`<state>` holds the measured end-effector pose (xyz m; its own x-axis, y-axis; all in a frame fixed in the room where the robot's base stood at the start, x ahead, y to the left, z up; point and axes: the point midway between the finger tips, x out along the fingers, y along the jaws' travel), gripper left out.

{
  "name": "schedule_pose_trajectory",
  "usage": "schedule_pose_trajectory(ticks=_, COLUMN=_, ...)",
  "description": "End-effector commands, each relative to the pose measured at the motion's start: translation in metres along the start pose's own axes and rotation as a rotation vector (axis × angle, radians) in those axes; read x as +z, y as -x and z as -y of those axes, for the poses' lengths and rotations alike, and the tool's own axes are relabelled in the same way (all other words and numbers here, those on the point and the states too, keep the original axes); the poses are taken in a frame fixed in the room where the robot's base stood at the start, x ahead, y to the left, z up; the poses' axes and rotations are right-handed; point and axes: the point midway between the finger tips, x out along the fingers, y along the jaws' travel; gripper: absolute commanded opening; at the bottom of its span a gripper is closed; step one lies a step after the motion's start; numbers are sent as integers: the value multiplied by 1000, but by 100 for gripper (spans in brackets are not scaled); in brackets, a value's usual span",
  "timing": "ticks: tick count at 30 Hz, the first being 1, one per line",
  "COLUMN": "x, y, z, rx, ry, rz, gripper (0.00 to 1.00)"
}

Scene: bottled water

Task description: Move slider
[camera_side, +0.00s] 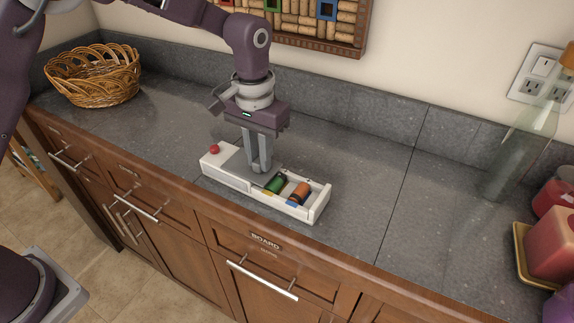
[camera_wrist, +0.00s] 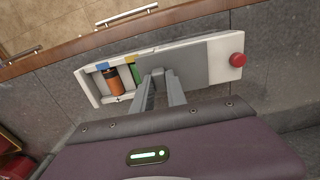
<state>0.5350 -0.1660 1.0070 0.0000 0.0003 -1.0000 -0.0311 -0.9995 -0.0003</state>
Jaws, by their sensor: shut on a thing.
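A white oblong box (camera_side: 312,211) lies on the grey counter, and it also shows in the wrist view (camera_wrist: 90,88). Its grey slider (camera_side: 231,166) covers the left and middle part in the side view. The slider also shows in the wrist view (camera_wrist: 195,65). My gripper (camera_side: 259,168) points down over the slider's edge beside the open part, with its fingers close together; they also show in the wrist view (camera_wrist: 158,76). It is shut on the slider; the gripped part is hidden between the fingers. A green battery (camera_side: 276,184) and an orange battery (camera_side: 299,192) lie in the uncovered compartment.
A red knob (camera_side: 214,149) sits at the box's left end. A wicker basket (camera_side: 95,76) stands at the far left. A glass bottle (camera_side: 507,165) and red candles (camera_side: 552,240) stand at the right. The counter around the box is clear; its front edge is close.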

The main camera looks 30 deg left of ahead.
Motion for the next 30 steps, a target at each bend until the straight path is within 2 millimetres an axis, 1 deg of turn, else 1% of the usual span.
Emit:
schedule_pose_trajectory(ticks=1, x=0, y=1, z=7, rx=1, ry=1, rz=-1, gripper=0)
schedule_pose_trajectory(ticks=4, x=0, y=0, z=14, rx=0, ry=0, rz=0, gripper=0)
schedule_pose_trajectory(ticks=13, x=0, y=0, z=15, rx=0, ry=-2, rz=-1, gripper=0)
schedule_pose_trajectory(ticks=14, x=0, y=0, z=15, rx=1, ry=-2, rz=-1, gripper=21)
schedule_pose_trajectory(ticks=15, x=0, y=0, z=14, rx=1, ry=-1, rz=-1, gripper=29)
schedule_pose_trajectory(ticks=17, x=0, y=0, z=14, rx=1, ry=-1, rz=-1, gripper=40)
schedule_pose_trajectory(ticks=26, x=0, y=2, z=14, rx=1, ry=-1, rz=-1, gripper=40)
schedule_pose_trajectory(ticks=28, x=-1, y=10, z=14, rx=1, ry=-1, rz=-4, gripper=40)
schedule_pose_trajectory(ticks=30, x=0, y=25, z=14, rx=1, ry=-1, rz=-5, gripper=40)
